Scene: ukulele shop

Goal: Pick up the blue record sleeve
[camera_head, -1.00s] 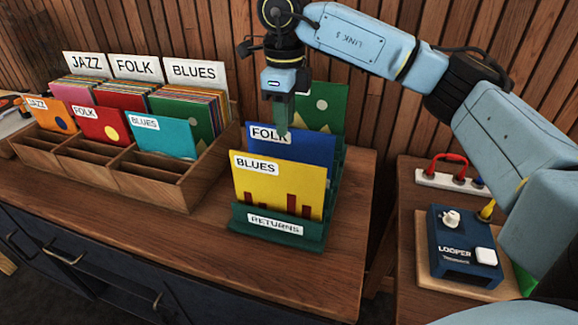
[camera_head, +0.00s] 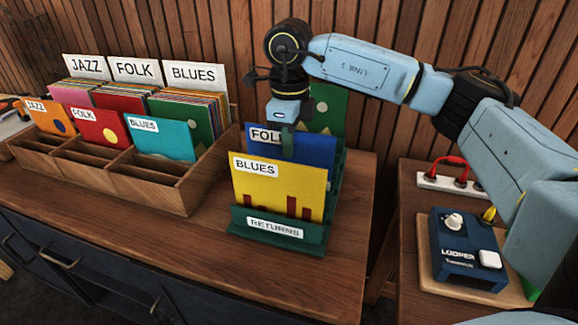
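The blue record sleeve (camera_head: 315,151), labelled FOLK, stands upright in the green RETURNS rack (camera_head: 305,238). It is behind the yellow BLUES sleeve (camera_head: 279,187) and in front of a green sleeve (camera_head: 328,103). The yellow sleeve covers its lower part. My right gripper (camera_head: 288,150) points down at the blue sleeve's top edge, and its fingers overlap the FOLK label. The fingers are seen edge-on, so I cannot tell whether they are open or shut, or touching the sleeve. My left gripper is out of view.
A wooden record crate (camera_head: 150,187) with JAZZ, FOLK and BLUES sections stands on the counter at left. A looper pedal (camera_head: 466,247) sits on a side table at right. A slatted wall (camera_head: 400,35) is behind. The counter front is clear.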

